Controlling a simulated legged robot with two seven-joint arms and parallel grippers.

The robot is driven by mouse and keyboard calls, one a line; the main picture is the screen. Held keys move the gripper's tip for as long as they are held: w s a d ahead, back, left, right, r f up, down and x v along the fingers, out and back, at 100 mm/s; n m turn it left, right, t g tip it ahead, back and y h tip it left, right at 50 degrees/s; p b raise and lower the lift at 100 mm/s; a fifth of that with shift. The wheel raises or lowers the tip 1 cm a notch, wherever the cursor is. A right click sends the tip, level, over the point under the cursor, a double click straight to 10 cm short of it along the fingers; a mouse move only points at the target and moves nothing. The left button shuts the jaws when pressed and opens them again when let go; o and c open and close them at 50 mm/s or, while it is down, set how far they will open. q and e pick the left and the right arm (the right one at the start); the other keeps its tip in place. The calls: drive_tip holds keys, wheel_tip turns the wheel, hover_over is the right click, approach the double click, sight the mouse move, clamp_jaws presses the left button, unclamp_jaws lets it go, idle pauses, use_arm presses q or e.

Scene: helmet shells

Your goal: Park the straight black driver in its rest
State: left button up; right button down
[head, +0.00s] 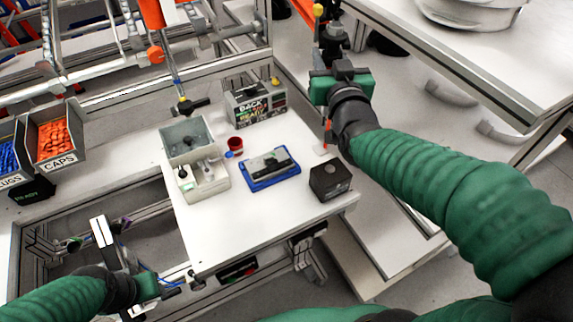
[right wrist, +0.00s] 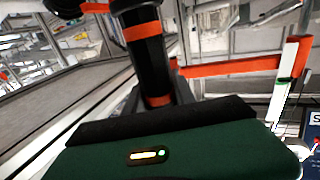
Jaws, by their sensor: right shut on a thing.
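My right gripper (head: 338,84) is raised beyond the right side of the white table. It is shut on the straight black driver (right wrist: 145,50), a black cylinder with orange bands that rises from the jaws in the right wrist view. In the head view the driver's dark body (head: 333,38) shows above the green gripper. My left gripper (head: 172,288) is low at the left, by the table's front edge; its fingers are too small to read. I cannot pick out the driver's rest for certain. A black block (head: 330,182) with a round top feature sits at the table's right front corner.
The white table (head: 235,225) holds a blue tray (head: 272,180), a red cup (head: 235,145), a grey bin (head: 188,137) and a labelled box (head: 256,103). A dark tool (head: 190,104) hangs behind the bin. Another bench (head: 480,62) stands at the right.

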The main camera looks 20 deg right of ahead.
idle(0.4)
drive_tip(key=shift+w+d+f+b, duration=0.1)
drive_tip(key=shift+w+b, duration=0.1)
drive_tip(key=shift+b, duration=0.2)
drive_tip(key=w+d+b, duration=0.3)
drive_tip(key=w+d, duration=0.1)
drive_tip(key=shift+d, duration=0.3)
drive_tip(key=shift+b, duration=0.3)
